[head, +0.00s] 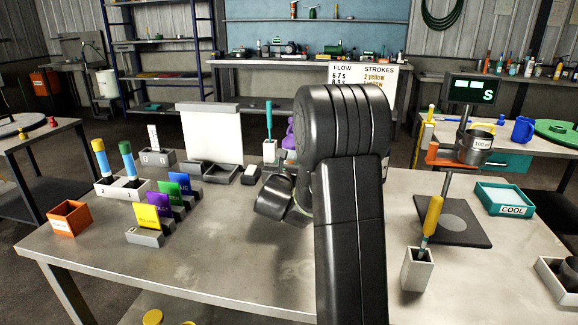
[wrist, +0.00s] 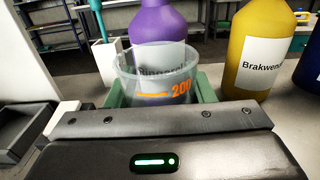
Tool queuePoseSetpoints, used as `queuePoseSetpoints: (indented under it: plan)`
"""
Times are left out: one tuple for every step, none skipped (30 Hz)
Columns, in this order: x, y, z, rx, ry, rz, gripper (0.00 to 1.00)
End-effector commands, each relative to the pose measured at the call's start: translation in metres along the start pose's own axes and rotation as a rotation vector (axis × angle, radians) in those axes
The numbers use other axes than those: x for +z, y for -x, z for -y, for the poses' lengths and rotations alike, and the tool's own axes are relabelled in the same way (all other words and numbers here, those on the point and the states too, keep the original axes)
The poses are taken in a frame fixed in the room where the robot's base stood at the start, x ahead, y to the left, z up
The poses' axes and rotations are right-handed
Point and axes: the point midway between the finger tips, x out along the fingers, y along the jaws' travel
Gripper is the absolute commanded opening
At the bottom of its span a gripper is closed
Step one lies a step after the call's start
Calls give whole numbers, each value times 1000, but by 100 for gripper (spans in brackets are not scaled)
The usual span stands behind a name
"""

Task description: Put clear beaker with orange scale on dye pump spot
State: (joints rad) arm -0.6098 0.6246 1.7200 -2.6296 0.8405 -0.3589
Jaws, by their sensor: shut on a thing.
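The clear beaker (wrist: 152,88) with an orange 200 mark stands in front of my gripper (wrist: 160,108) in the wrist view. My gripper is shut on it. Green blocks (wrist: 207,90) show on both sides of the beaker; I cannot tell what they belong to. A purple bottle (wrist: 160,25) is close behind the beaker and partly seen through it. In the head view my arm hides the beaker and fingertips. I cannot make out the dye pump spot for sure.
A yellow bottle (wrist: 262,50) stands right of the beaker. On the table's right are a dark pad (head: 475,233) with a grey disc, a white holder (head: 417,271) with a yellow-handled tool, and a teal COOL tray (head: 512,210). Coloured cards (head: 153,217) stand left. The front middle is clear.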

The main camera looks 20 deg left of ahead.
Motion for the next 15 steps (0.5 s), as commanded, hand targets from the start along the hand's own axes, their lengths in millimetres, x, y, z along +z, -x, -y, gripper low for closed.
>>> queuePoseSetpoints:
  plan:
    - [-4, 0, 0, 0, 1, 0, 21]
    - [-4, 0, 0, 0, 0, 1, 21]
    - [-4, 0, 0, 0, 0, 2, 21]
    - [-4, 0, 0, 0, 0, 2, 21]
    - [-4, 0, 0, 0, -1, 2, 21]
    - [-4, 0, 0, 0, -1, 2, 21]
    - [-3, 0, 0, 0, -1, 2, 21]
    - [-4, 0, 0, 0, -1, 2, 21]
    - [-4, 0, 0, 0, -1, 2, 21]
    - [-5, 0, 0, 0, -1, 2, 21]
    - [-6, 0, 0, 0, -1, 2, 21]
    - [-7, 0, 0, 0, -1, 2, 21]
    - [-8, 0, 0, 0, -1, 2, 21]
    - [-7, 0, 0, 0, -1, 2, 52]
    - [-6, 0, 0, 0, -1, 1, 60]
